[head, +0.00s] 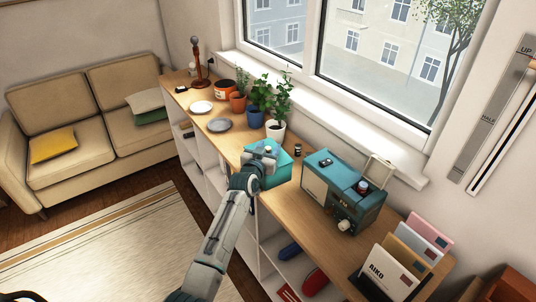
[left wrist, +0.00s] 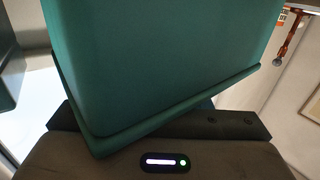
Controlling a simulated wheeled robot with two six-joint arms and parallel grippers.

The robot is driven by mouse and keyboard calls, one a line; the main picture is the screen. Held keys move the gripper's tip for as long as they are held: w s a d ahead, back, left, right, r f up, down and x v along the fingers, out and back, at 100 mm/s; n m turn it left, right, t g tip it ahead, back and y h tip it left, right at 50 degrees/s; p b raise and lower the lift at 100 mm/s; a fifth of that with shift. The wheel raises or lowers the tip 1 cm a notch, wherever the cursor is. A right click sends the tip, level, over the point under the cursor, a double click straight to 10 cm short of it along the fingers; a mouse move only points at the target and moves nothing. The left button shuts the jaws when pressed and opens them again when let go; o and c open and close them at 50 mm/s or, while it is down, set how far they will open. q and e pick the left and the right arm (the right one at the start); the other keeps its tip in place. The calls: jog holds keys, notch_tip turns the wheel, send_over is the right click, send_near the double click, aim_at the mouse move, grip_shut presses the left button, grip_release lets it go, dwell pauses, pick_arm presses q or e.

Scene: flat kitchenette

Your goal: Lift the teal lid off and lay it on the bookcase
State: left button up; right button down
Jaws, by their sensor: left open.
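A teal box (head: 277,180) stands on the wooden top of the bookcase (head: 231,141), in front of the plants. Its teal lid (head: 284,158) appears to be on it, partly hidden by my gripper. My left gripper (head: 265,155) is open at the lid; I cannot tell whether it touches it. The left wrist view looks upside down. There the teal box (left wrist: 155,50) fills the middle, and the lid's rim (left wrist: 180,108) runs close along my gripper body. The fingertips and any lid handle are not clear. My right gripper is not in view.
A teal radio-like box (head: 340,190) and a letter holder with envelopes (head: 392,272) stand to the right. Potted plants (head: 275,130), a grey plate (head: 219,125) and a white plate (head: 201,107) stand to the left. Some bare wood lies between the grey plate and teal box.

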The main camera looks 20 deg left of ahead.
aim_at(268, 147)
pick_arm(q)
jog(key=shift+c, duration=0.4)
grip_shut()
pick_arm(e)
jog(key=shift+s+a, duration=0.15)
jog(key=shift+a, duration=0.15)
